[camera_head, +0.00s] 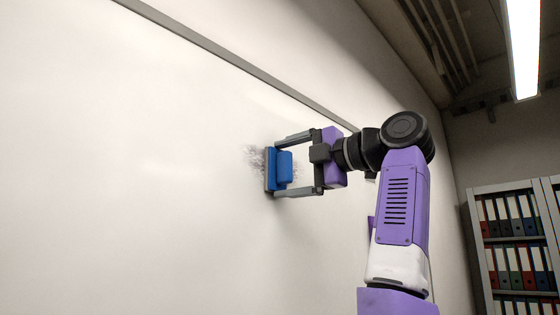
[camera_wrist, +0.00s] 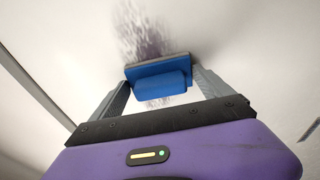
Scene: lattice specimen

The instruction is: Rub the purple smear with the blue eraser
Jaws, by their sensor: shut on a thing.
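The blue eraser (camera_head: 284,167) is held between the two fingers of my gripper (camera_head: 279,166), which is shut on it. Its pad side faces the whiteboard and appears to be against it, over the smear. The purple smear (camera_head: 254,157) is a greyish-purple smudge showing to the left of the eraser, with a faint part at its right. In the wrist view the smear (camera_wrist: 143,35) spreads above the eraser (camera_wrist: 160,82), and fainter marks show below it. The part behind the eraser is hidden.
The whiteboard (camera_head: 120,170) fills the left and middle, with a grey frame edge (camera_head: 240,68) along its top. Its surface around the smear is clear. A shelf with binders (camera_head: 510,215) stands at the far right. A dark streak (camera_wrist: 311,126) shows at the right in the wrist view.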

